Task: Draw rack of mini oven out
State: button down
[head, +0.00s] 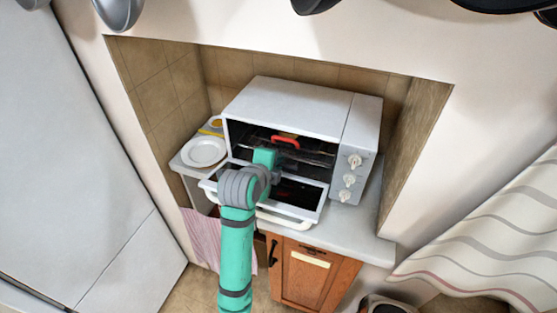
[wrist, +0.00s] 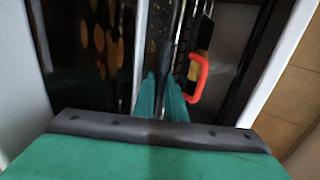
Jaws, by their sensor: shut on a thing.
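The white mini oven (head: 290,107) stands on the counter in the alcove, its door (head: 290,211) folded down open toward me. Inside is the dark metal rack (head: 315,155), with a red handle (head: 286,142) near its front. In the wrist view the red handle (wrist: 199,78) is just right of my gripper (wrist: 163,85), whose green fingers are shut on the rack (wrist: 187,45) beside the handle. In the head view my arm and gripper (head: 264,156) reach over the open door into the oven's mouth, hiding part of the rack and door.
White plates (head: 204,152) sit on the counter left of the oven. The alcove's side walls are close on both sides. A wooden cabinet (head: 312,276) is below the counter, and a striped curtain (head: 490,245) hangs at right.

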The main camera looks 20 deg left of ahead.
jog(key=shift+s+f, duration=0.25)
jog(key=shift+s, duration=0.4)
jog(key=shift+s+f, duration=0.2)
jog(key=shift+s, duration=3.1)
jog(key=shift+s+a, duration=0.15)
jog(key=shift+s, duration=1.95)
jog(key=c, duration=1.9)
grip_release()
jog(key=shift+r, duration=0.15)
